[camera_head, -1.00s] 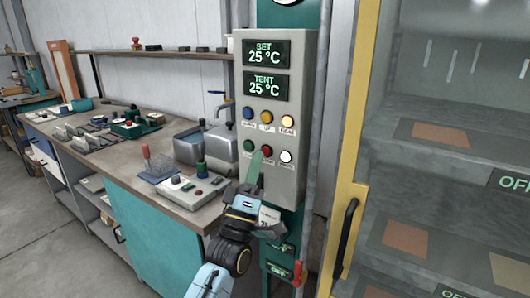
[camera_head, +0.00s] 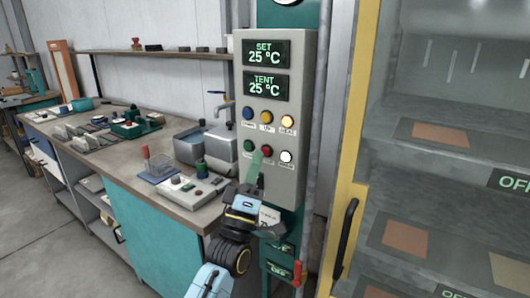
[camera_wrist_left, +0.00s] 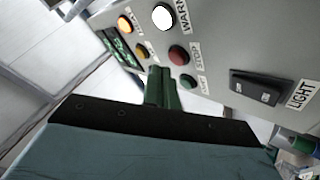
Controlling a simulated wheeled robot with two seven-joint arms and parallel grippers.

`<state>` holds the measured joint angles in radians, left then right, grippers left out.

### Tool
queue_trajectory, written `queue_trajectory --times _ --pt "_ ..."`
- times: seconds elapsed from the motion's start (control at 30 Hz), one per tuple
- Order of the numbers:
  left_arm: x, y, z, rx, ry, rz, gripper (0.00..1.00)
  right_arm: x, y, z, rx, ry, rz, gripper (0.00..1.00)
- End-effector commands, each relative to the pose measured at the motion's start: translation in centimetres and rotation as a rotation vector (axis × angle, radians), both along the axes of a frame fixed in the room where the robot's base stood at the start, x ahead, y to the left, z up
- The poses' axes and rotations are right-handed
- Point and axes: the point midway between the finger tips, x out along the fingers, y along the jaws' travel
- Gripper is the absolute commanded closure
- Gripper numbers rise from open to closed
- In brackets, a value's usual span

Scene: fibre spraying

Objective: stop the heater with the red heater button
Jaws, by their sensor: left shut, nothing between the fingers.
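The grey control panel (camera_head: 292,187) stands upright right of the bench. Its red button (camera_head: 267,150) is in the lower row, between a green button (camera_head: 248,146) and a lit white lamp (camera_head: 286,156). In the wrist view the red button (camera_wrist_left: 179,54), marked STOP, sits above the green button (camera_wrist_left: 187,81). My left gripper (camera_head: 257,160) is shut and empty, its green fingers pointing up at the panel just below and left of the red button. In the wrist view its fingertips (camera_wrist_left: 160,72) are beside the red button. I cannot tell whether they touch the panel. My right gripper is out of view.
Both displays (camera_head: 266,71) read 25 °C. The orange HEAT lamp (camera_head: 287,121) is lit. A glass cabinet with a yellow frame (camera_head: 350,165) stands close on the right. A bench (camera_head: 185,220) with a small button box (camera_head: 190,190) is at the left. A red-handled valve (camera_head: 297,272) is below.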

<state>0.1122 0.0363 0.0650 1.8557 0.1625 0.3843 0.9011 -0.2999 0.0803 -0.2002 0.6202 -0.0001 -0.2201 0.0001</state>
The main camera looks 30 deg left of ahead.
Motion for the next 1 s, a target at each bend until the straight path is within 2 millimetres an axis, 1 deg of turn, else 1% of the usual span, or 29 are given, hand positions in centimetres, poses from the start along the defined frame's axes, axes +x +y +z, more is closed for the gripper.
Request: queue_trajectory --times 0.33,0.6,1.0 --pt "0.08 -0.01 0.00 0.000 0.000 0.000 1.00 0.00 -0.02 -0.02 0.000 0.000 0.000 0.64" --pt "0.87 -0.07 0.00 -0.001 0.000 -0.001 1.00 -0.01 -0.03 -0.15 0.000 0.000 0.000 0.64" --pt "0.92 -0.07 0.00 0.000 0.000 0.000 1.00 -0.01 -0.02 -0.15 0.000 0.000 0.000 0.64"
